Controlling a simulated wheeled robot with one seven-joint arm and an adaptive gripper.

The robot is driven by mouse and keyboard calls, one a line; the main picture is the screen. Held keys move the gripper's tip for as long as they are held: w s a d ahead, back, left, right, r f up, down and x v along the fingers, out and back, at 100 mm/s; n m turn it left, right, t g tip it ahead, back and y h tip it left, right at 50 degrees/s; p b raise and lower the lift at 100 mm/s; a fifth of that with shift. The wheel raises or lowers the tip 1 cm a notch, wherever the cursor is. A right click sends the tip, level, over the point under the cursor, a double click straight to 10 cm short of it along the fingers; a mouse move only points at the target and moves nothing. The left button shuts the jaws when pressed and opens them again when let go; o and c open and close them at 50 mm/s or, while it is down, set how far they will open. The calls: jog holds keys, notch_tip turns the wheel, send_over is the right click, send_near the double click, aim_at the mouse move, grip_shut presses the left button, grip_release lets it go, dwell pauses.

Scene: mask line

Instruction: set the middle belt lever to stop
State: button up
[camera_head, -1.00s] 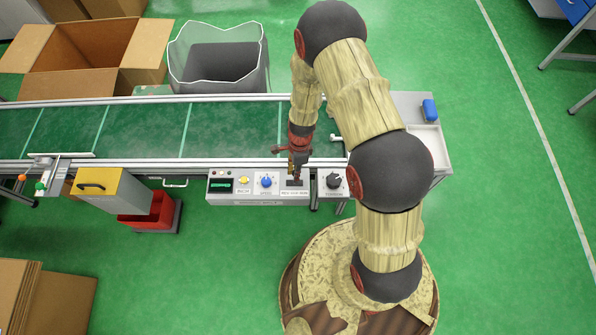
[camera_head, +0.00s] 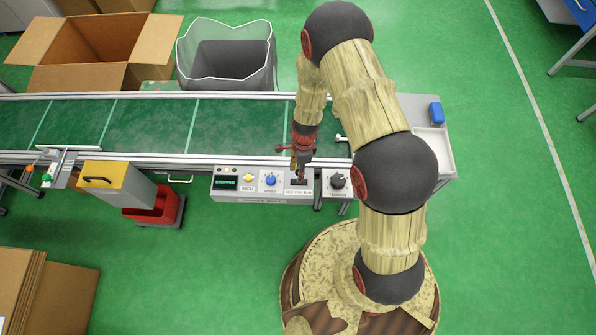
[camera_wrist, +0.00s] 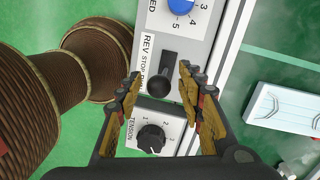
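The middle belt lever (camera_wrist: 161,89) has a black ball knob and stands in a dark slot marked REV STOP RUN. Its foot appears beside the word STOP. My gripper (camera_wrist: 158,92) is open, its two fingers apart on either side of the knob; I cannot tell if either touches it. In the head view my gripper (camera_head: 300,170) points down at the control panel (camera_head: 240,196) and hides most of the lever. The panel display (camera_head: 226,183) reads STOPPED in green.
A blue speed dial (camera_wrist: 182,17) and a black tension knob (camera_wrist: 151,138) flank the lever closely. The green conveyor (camera_head: 150,125) runs behind the panel. A yellow box (camera_head: 115,185) and red bin (camera_head: 160,207) are to the left.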

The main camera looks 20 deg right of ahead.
notch_tip(320, 180, up, 12)
jog(key=w+d, duration=0.1)
jog(key=shift+w+d+f, duration=0.15)
jog(key=shift+d, duration=0.15)
dwell(0.3)
dwell(0.4)
jog(key=s+d+r+n+t, duration=0.1)
jog(key=s+r+n, duration=0.4)
jog(key=r, duration=0.7)
jog(key=s+d+r+n+t+h+b, duration=0.1)
jog(key=s+r+n+t, duration=0.2)
jog(key=r, duration=0.9)
jog(key=s+d+r+n+t+b, duration=0.1)
jog(key=s+r+n+t, duration=0.2)
jog(key=s+r+n, duration=0.6)
notch_tip(320, 180, up, 4)
jog(key=shift+d+r+n, duration=0.1)
jog(key=shift+d+n, duration=0.1)
jog(key=shift+n, duration=0.8)
